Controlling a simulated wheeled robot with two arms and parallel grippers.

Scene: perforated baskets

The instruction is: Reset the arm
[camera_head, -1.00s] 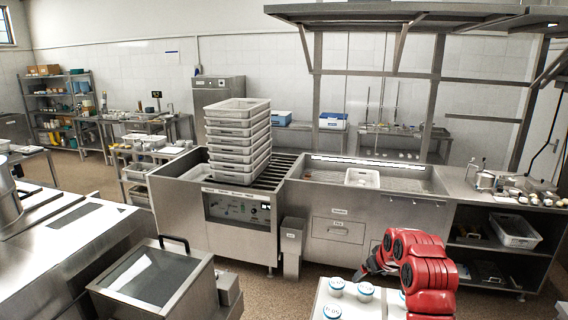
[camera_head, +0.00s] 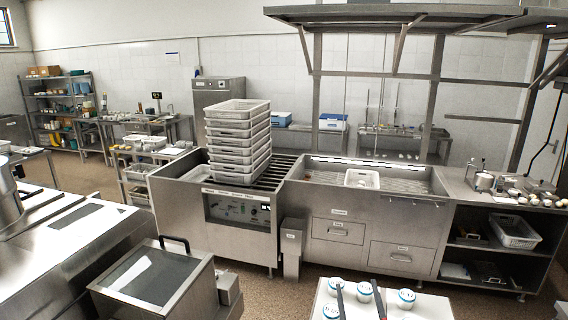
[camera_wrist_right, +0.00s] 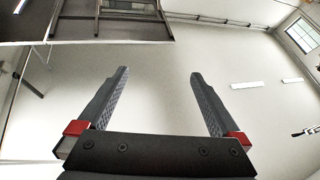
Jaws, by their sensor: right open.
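My right gripper (camera_head: 358,284) shows only as two dark fingertips at the bottom edge of the head view, in front of a white-topped surface with several lidded cups. In the right wrist view my right gripper (camera_wrist_right: 159,73) is open, its two grey fingers wide apart with nothing between them. My left gripper and left arm are not in view.
The white-topped surface (camera_head: 430,307) holds several blue-rimmed white cups (camera_head: 363,290). A stack of perforated baskets (camera_head: 238,145) stands on the steel counter. Another white basket (camera_head: 362,178) lies in the sink area. A lidded steel unit (camera_head: 150,278) stands at the front left.

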